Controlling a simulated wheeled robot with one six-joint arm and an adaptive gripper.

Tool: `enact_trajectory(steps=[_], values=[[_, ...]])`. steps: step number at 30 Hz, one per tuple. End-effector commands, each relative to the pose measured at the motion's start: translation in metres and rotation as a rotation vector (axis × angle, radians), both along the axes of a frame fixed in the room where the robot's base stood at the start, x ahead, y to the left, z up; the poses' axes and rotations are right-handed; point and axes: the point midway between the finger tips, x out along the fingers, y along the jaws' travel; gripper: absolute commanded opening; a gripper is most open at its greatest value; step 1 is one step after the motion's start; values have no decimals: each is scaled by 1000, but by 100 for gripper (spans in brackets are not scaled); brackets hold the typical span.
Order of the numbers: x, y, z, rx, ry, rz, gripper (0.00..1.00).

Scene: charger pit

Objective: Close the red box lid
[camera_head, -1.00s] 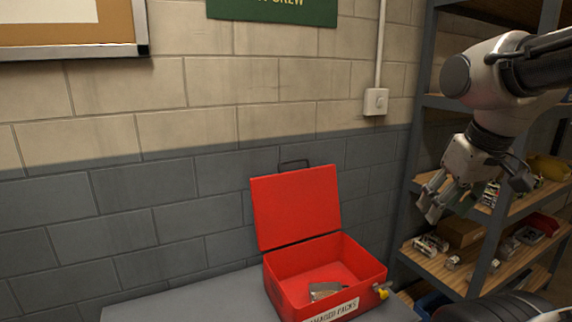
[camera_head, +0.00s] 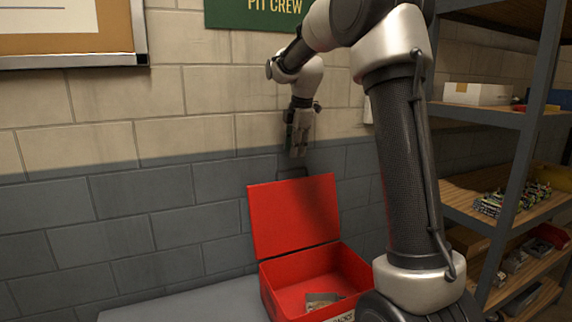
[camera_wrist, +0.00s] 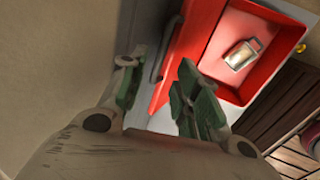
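The red box (camera_head: 318,278) stands on the grey table with its lid (camera_head: 294,216) raised, leaning back toward the wall. A small metallic item (camera_head: 321,300) lies inside; it also shows in the wrist view (camera_wrist: 242,54). My gripper (camera_head: 298,153) is above and behind the raised lid, pointing down, near the dark lid handle (camera_head: 291,173). In the wrist view my gripper (camera_wrist: 160,88) has its two green-padded fingers apart, with the lid's top edge and handle (camera_wrist: 162,48) beyond them. Nothing is between the fingertips. My arm hides the box's right side in the head view.
A brick wall (camera_head: 130,210) stands close behind the lid and my gripper. The grey table (camera_head: 190,302) is clear to the left of the box. Shelves (camera_head: 500,215) with various parts stand to the right.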

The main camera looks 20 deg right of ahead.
Motion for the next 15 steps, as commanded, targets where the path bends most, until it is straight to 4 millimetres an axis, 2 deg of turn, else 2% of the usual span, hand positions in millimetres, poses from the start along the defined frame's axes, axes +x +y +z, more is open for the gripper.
enact_trajectory(steps=[7,12,15], values=[[11,0,-42,1,4,-2,32],[17,0,-59,1,2,-2,32],[18,0,-63,1,0,-2,32]])
